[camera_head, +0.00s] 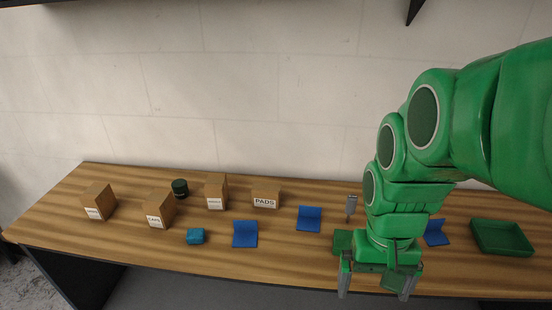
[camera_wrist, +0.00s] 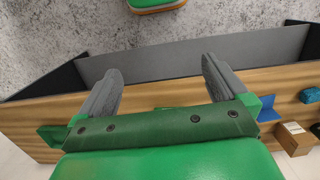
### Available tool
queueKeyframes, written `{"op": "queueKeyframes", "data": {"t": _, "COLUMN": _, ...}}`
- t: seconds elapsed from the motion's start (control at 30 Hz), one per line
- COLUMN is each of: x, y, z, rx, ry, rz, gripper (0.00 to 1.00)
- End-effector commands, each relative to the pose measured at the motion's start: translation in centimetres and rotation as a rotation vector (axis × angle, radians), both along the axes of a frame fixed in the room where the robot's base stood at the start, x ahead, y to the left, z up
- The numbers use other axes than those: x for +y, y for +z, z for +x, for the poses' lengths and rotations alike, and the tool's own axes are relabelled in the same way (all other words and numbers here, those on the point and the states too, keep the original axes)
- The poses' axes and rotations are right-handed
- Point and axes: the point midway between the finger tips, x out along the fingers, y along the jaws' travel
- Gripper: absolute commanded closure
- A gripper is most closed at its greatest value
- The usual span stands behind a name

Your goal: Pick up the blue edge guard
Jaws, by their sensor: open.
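Three blue L-shaped pieces that look like edge guards are on the wooden table in the head view. One blue edge guard (camera_head: 245,234) is left of centre, a second blue edge guard (camera_head: 309,219) is near the middle, and a third blue edge guard (camera_head: 435,233) is right of my arm, partly hidden by it. My gripper (camera_head: 376,287) is open and empty at the table's front edge, apart from all three. In the wrist view my gripper (camera_wrist: 161,70) has its fingers wide apart, with a blue edge guard (camera_wrist: 268,108) beyond the right finger.
Several cardboard boxes, including the PADS box (camera_head: 265,197), stand at the left and back with a dark round container (camera_head: 180,188). A teal block (camera_head: 195,236) lies in front. A green tray (camera_head: 502,238) is at far right. A grey-and-brown tool (camera_head: 351,206) is beside my arm.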

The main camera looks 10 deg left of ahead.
Motion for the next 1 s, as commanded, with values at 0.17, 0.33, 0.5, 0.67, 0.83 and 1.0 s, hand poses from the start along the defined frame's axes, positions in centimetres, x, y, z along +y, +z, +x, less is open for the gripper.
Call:
{"op": "queueKeyframes", "data": {"t": 0.17, "x": 2.0, "y": 0.0, "z": 4.3, "rx": -0.012, "ry": 0.013, "rz": -0.004, "gripper": 0.00}}
{"op": "queueKeyframes", "data": {"t": 0.33, "x": 4.2, "y": -0.2, "z": 8.2, "rx": -0.029, "ry": 0.020, "rz": -0.007, "gripper": 0.00}}
{"op": "queueKeyframes", "data": {"t": 0.5, "x": 6.8, "y": -0.7, "z": 12.0, "rx": -0.047, "ry": 0.031, "rz": -0.009, "gripper": 0.00}}
{"op": "queueKeyframes", "data": {"t": 0.67, "x": 9.6, "y": -1.4, "z": 15.2, "rx": -0.061, "ry": 0.040, "rz": -0.008, "gripper": 0.00}}
{"op": "queueKeyframes", "data": {"t": 0.83, "x": 12.9, "y": -2.6, "z": 18.4, "rx": -0.074, "ry": 0.051, "rz": -0.007, "gripper": 0.00}}
{"op": "queueKeyframes", "data": {"t": 1.0, "x": 16.6, "y": -3.9, "z": 21.3, "rx": -0.089, "ry": 0.063, "rz": -0.003, "gripper": 0.00}}
